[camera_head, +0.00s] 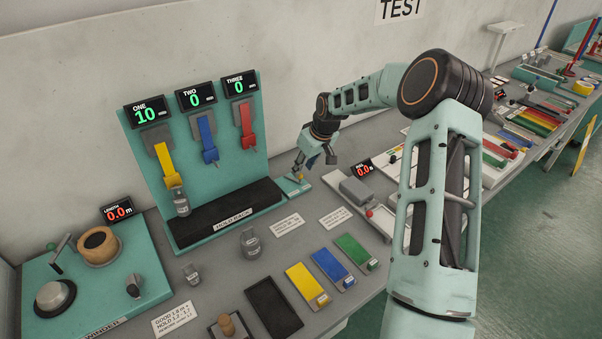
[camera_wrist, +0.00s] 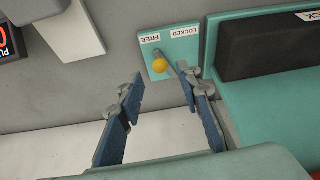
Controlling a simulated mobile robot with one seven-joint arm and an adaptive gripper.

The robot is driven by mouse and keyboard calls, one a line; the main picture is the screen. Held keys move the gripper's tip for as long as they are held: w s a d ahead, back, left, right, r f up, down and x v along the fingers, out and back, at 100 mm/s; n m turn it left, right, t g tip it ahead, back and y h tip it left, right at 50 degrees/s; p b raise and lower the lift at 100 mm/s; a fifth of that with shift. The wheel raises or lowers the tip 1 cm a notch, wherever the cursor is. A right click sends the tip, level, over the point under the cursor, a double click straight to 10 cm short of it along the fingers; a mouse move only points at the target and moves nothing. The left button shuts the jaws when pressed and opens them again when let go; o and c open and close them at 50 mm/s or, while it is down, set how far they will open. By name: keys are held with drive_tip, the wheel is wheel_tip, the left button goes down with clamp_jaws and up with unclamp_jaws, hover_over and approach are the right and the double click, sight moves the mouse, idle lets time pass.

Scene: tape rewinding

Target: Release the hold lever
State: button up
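The hold lever is a short rod with a yellow ball knob (camera_wrist: 159,66) on a small teal plate (camera_wrist: 182,46) marked FREE and LOCKED. In the wrist view the knob lies nearer the FREE label. In the head view the plate (camera_head: 291,188) sits at the right end of the hold rack, and the knob is small there. My gripper (camera_wrist: 161,80) is open. Its fingertips are on either side of the knob in the picture, the right one close to the lever. Contact cannot be told. My gripper (camera_head: 316,162) also shows above the plate in the head view.
The teal hold rack (camera_head: 205,92) with yellow, blue and red straps stands left; a weight (camera_head: 182,203) hangs on the yellow one. The winder (camera_head: 150,300) is at front left. A grey pull device (camera_head: 356,192) is right of the lever. Loose weights stand in front.

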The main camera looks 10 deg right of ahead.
drive_tip(key=v, duration=0.7)
drive_tip(key=shift+r, duration=0.15)
